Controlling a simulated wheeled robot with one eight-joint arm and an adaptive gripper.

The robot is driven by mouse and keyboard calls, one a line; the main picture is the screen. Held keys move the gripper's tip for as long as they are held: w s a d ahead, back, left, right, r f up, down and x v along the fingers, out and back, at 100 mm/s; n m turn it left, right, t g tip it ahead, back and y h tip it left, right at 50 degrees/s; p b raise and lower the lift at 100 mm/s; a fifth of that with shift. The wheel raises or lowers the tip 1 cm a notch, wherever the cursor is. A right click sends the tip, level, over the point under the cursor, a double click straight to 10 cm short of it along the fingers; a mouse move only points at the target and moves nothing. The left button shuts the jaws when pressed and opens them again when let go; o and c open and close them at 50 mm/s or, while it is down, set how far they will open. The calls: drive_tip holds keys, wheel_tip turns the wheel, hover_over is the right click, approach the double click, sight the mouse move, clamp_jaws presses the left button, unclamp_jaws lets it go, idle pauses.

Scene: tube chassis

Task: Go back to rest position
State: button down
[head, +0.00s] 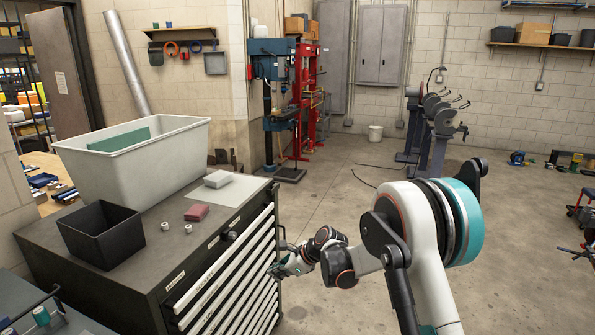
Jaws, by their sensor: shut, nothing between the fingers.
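My gripper (277,268) is at the end of my white and black arm, which reaches in from the lower right. It is small in the view, beside the drawer fronts of the dark tool cabinet (150,275), near the cabinet's right corner. It is shut and holds nothing. I cannot tell whether it touches a drawer handle. The drawers appear closed.
On the cabinet top are a large light grey bin (165,165) with a green item inside, a black bin (100,236), a red block (197,213) and a white block (217,179). The floor (330,195) behind my arm is largely clear.

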drive_tip(key=s+d+r+n+t+h, duration=0.1)
drive_tip(key=s+d+r+n+h, duration=0.1)
drive_tip(key=s+d+r+n, duration=0.55)
drive_tip(key=s+d+r+n+t+h, duration=0.1)
drive_tip(key=s+d+r+n+h, duration=0.1)
drive_tip(key=s+d+r, duration=0.9)
drive_tip(key=s+d+r+n+h, duration=0.1)
drive_tip(key=s+d+n, duration=0.3)
drive_tip(key=s, duration=0.7)
drive_tip(key=s+d+r+n+t+h, duration=0.1)
drive_tip(key=s+d+n+h, duration=0.2)
drive_tip(key=s, duration=0.8)
drive_tip(key=d+n, duration=0.2)
drive_tip(key=n, duration=0.1)
drive_tip(key=shift+s+r+t, duration=0.3)
drive_tip(key=shift+r, duration=0.05)
drive_tip(key=shift+n, duration=0.25)
